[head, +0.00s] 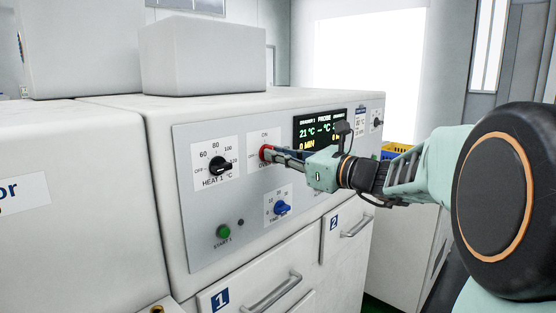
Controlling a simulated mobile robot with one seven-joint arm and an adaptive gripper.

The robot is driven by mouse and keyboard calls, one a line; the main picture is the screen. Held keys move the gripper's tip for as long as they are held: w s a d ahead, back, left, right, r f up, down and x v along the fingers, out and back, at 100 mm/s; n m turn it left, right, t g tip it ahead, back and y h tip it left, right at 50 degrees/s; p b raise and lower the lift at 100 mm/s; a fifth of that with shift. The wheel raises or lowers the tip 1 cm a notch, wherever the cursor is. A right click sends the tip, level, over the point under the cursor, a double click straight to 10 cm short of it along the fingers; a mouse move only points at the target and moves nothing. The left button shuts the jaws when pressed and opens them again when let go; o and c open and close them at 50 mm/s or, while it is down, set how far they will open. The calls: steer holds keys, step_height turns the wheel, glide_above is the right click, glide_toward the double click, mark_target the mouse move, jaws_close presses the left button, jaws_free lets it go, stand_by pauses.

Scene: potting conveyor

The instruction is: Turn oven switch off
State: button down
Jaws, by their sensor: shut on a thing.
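The oven (150,150) is a white cabinet with a grey control panel (190,250) facing me. The oven switch is a red knob (264,152) on a white label plate marked ON, right of the black heat knob (220,166). My gripper (272,154) reaches in from the right with its fingers at the red knob and shut on it. The fingers hide part of the knob and the lower part of its label, so I cannot tell its exact setting. The display (320,130) is lit and shows 21 °C.
A blue timer knob (281,208) and a green start button (223,232) sit below the switch. Drawers with metal handles (272,292) lie under the panel. A grey box (200,58) stands on top. Yellow and blue crates (397,149) are behind my arm.

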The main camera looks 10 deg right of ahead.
steer(key=n+b, duration=0.5)
steer(key=b, duration=0.1)
steer(key=n+b, duration=1.1)
steer(key=b, duration=0.1)
steer(key=shift+s+a+f+b, duration=0.1)
steer(key=shift+a+f+b, duration=0.05)
steer(key=shift+f+b, duration=0.2)
steer(key=shift+r+n, duration=0.1)
steer(key=shift+n, duration=0.3)
steer(key=c, duration=2)
jaws_free()
steer(key=v, duration=1.2)
